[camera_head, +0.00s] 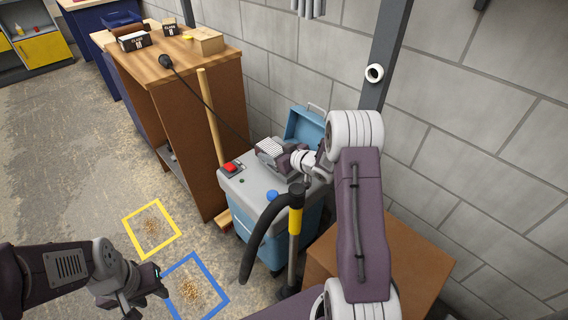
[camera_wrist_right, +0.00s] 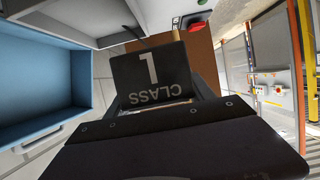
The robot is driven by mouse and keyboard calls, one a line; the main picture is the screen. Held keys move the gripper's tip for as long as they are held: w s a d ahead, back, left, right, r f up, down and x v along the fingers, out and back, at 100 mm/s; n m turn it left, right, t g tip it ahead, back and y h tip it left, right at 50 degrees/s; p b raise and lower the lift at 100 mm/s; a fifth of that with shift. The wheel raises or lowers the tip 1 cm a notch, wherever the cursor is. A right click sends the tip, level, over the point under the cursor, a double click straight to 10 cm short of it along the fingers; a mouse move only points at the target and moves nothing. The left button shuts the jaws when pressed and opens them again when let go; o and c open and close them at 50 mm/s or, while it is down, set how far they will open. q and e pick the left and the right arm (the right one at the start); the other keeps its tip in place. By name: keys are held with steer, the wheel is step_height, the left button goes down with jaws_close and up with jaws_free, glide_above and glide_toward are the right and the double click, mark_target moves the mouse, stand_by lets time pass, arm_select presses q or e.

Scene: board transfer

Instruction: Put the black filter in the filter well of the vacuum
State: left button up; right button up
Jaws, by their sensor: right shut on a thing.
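The vacuum (camera_head: 245,195) has a grey top and a blue body, and stands against the block wall with its blue lid (camera_head: 305,126) raised. My right gripper (camera_head: 283,157) is above the vacuum's top. It is shut on a black filter with a pale pleated face (camera_head: 271,147). In the right wrist view the filter (camera_wrist_right: 150,72) shows a black face reading "CLASS L", between the fingers. The open lid (camera_wrist_right: 35,85) is at the left of that view. The filter well is hidden behind the gripper and filter. My left gripper (camera_head: 150,283) is low at the left, its jaw gap unclear.
A black hose (camera_head: 262,235) and a yellow-gripped wand (camera_head: 295,225) stand at the vacuum's front. A wooden bench (camera_head: 205,130) at left carries black-labelled "CLASS" boxes (camera_head: 134,41). Yellow (camera_head: 130,222) and blue (camera_head: 215,305) floor squares hold debris. A brown box (camera_head: 405,250) is at right.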

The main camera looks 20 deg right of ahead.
steer(key=w+d+f, duration=0.1)
steer(key=d, duration=0.1)
steer(key=w+d+f+b, duration=0.1)
steer(key=w+d+f, duration=0.1)
steer(key=w+d+f+b, duration=0.1)
steer(key=d, duration=0.1)
steer(key=shift+w+d+f, duration=0.1)
steer(key=shift+w+f, duration=0.15)
steer(key=shift+f, duration=0.15)
step_height(320, 180, down, 4)
steer(key=shift+f+b, duration=0.1)
steer(key=shift+b, duration=1.05)
steer(key=shift+r, duration=0.2)
steer(key=shift+f, duration=0.15)
steer(key=o, duration=1.2)
